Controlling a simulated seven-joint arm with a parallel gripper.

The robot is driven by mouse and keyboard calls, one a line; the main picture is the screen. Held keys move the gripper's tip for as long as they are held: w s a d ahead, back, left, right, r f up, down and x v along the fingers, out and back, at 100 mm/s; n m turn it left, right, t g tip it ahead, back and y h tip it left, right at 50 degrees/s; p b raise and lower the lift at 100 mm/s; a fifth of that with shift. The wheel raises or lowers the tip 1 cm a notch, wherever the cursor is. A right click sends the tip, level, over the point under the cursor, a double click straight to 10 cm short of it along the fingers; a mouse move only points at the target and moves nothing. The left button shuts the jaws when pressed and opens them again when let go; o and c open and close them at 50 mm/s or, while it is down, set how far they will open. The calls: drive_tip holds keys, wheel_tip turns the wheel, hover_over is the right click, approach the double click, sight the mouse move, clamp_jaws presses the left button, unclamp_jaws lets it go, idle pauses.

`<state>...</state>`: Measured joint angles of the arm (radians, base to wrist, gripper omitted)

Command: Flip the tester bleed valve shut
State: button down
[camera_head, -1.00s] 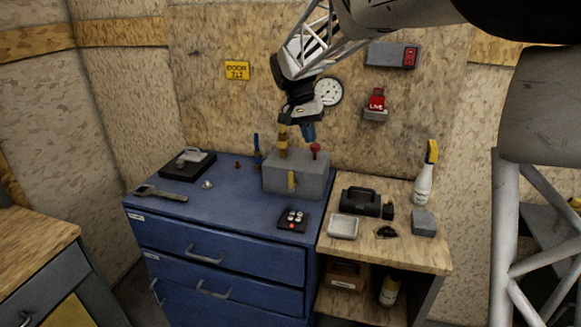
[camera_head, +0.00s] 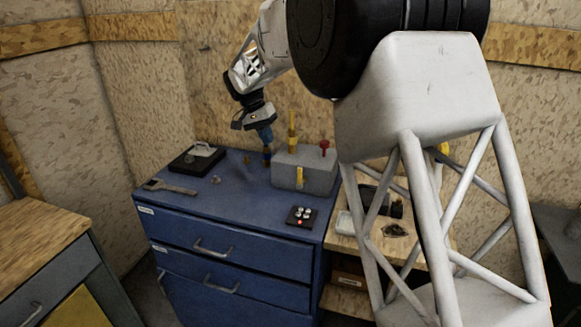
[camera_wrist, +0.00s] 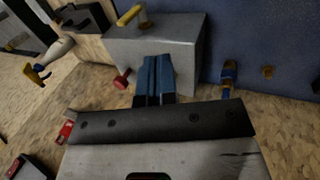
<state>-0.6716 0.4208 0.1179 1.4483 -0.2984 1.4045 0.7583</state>
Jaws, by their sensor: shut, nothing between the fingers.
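The tester looks to be the grey box (camera_head: 305,172) on the blue cabinet. A blue-handled brass valve (camera_head: 267,156) stands just left of the box. My gripper (camera_head: 267,138) is shut and empty, above or in front of that valve. In the wrist view, its blue fingers (camera_wrist: 153,82) overlap the grey box. A yellow lever (camera_wrist: 130,15) shows there; I cannot tell which one. The blue-handled valve (camera_wrist: 228,76) is to the right.
A brass fitting (camera_head: 247,158) stands left of the valve. A wrench (camera_head: 170,187) and a black case (camera_head: 196,160) lie farther left. A small button box (camera_head: 301,217) sits near the front edge. My arm hides much of the wooden side table. The cabinet's front middle is clear.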

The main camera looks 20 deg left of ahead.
sight(301, 176)
drive_tip(key=shift+f, duration=0.15)
idle(0.3)
drive_tip(key=d+f, duration=0.7)
drive_tip(key=f, duration=0.2)
drive_tip(key=shift+d, duration=0.35)
drive_tip(key=shift+d, duration=0.1)
idle(0.5)
